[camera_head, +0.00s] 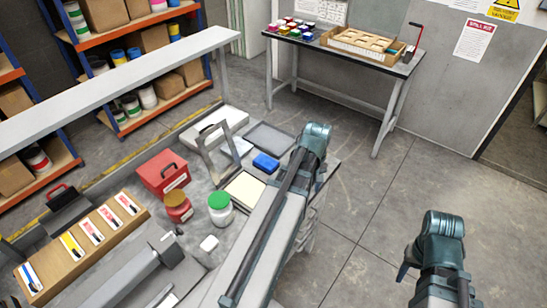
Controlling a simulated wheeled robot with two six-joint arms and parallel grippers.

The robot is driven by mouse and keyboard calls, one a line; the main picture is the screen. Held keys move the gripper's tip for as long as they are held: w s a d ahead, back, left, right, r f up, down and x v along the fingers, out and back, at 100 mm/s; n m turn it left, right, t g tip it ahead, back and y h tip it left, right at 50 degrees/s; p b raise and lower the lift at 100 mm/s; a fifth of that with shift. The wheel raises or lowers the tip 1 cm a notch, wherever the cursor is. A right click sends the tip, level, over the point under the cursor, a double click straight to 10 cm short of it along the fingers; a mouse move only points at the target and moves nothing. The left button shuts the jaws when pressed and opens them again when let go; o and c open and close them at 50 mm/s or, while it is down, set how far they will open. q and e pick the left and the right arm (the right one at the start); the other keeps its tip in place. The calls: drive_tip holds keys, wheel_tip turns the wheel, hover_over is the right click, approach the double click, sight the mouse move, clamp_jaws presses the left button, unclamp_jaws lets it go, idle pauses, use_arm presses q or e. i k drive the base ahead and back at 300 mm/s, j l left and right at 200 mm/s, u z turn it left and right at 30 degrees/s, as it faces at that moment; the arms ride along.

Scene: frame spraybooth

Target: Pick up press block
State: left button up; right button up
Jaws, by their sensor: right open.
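No thing in the camera_head view is clearly the press block. A small blue block (265,163) lies on the grey workbench (203,182), near its right edge. A small white block (209,243) lies closer to me, in front of the green-lidded jar. My right gripper (403,272) shows only as a dark tip beside my right arm, over the floor at the lower right. It is open and well away from the bench. My left arm crosses the middle of the view and covers part of the bench; its gripper is hidden.
The bench holds a red box (162,172), a green-lidded jar (220,209), a red jar (178,207), a cream-topped tray (245,190) and a rack of brushes (85,243). A far table (345,65) carries paint pots and a wooden tray. The floor between is clear.

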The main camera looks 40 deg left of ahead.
sight(268, 165)
drive_tip(key=i, duration=1.35)
drive_tip(key=i+u, duration=0.15)
drive_tip(key=u, duration=1.3)
